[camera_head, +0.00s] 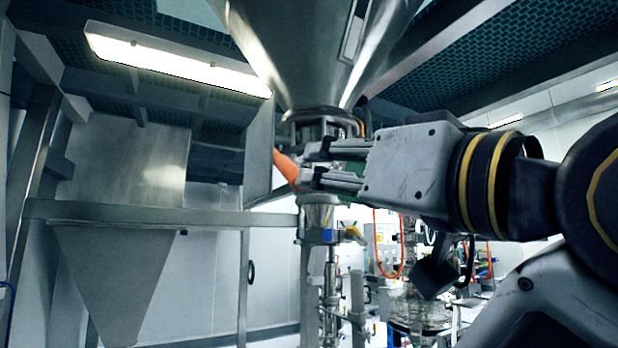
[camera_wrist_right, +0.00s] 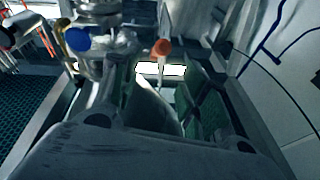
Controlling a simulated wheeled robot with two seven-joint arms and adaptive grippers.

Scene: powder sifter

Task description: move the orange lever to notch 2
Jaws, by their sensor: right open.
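The orange lever (camera_head: 287,167) sticks out to the left below the big steel hopper, beside the metal neck. Its orange tip also shows in the right wrist view (camera_wrist_right: 161,47), between the lines of the two fingers. My right gripper (camera_head: 311,167) comes in from the right and is open. Its fingertips are close to the lever's right end in the head view; I cannot tell whether they touch it. Notch marks cannot be made out. My left gripper is not in view.
The steel hopper (camera_head: 302,50) hangs above my right gripper. A metal post and horizontal beam (camera_head: 140,212) stand to the left. Pipework with a blue part (camera_head: 328,236) is below. A blue knob (camera_wrist_right: 77,39) shows in the wrist view.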

